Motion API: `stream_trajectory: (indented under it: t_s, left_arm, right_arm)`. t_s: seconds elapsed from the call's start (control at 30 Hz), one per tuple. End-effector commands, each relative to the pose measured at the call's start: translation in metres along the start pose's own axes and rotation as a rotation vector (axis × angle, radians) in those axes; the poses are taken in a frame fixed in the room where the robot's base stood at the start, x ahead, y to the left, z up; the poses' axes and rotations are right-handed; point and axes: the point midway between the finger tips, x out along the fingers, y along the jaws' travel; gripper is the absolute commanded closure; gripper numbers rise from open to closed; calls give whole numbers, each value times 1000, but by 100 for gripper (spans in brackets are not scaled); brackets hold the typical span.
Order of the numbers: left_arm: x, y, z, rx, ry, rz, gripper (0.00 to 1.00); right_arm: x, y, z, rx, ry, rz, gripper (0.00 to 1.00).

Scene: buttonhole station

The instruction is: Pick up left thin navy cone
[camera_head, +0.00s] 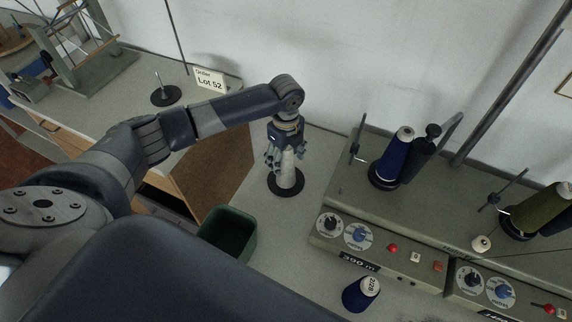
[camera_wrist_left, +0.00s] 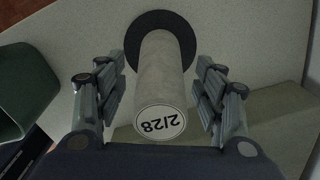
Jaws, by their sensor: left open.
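A navy cone (camera_head: 391,160) stands on a black disc on the left machine unit, thin and tilted in the head view. A second, shorter navy cone (camera_head: 355,297) with a white top label stands on the table in front of the machine. My left gripper (camera_head: 283,157) is at neither. It is open around a pale grey cone (camera_head: 288,176) on a black round base. In the left wrist view, the left gripper (camera_wrist_left: 161,70) has a finger on each side of this cone (camera_wrist_left: 158,75), with gaps showing. Its label reads 2/28. My right gripper is out of view.
The grey machine (camera_head: 420,215) with knobs fills the right side. An olive cone (camera_head: 541,208) stands on it. A dark green bin (camera_head: 229,232) is at the table's left edge. A spindle stand (camera_head: 166,95) and a "Lot 52" card (camera_head: 209,81) are at the back left.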

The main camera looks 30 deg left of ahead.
Motion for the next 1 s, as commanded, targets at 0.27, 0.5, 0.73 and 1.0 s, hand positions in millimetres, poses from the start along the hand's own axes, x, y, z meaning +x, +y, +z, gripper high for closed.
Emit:
stream_trajectory:
  t_s: [0.27, 0.5, 0.73, 1.0]
  left_arm:
    - [0, 0, 0, 0, 0, 0, 78]
    - [-1, 0, 0, 0, 0, 0, 78]
    - [-24, -2, 1, 0, -1, -5, 78]
    - [-77, -1, 1, 0, 0, -4, 78]
  right_arm:
    - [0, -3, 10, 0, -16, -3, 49]
    - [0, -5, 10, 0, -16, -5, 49]
    - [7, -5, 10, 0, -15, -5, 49]
    - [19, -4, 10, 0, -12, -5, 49]
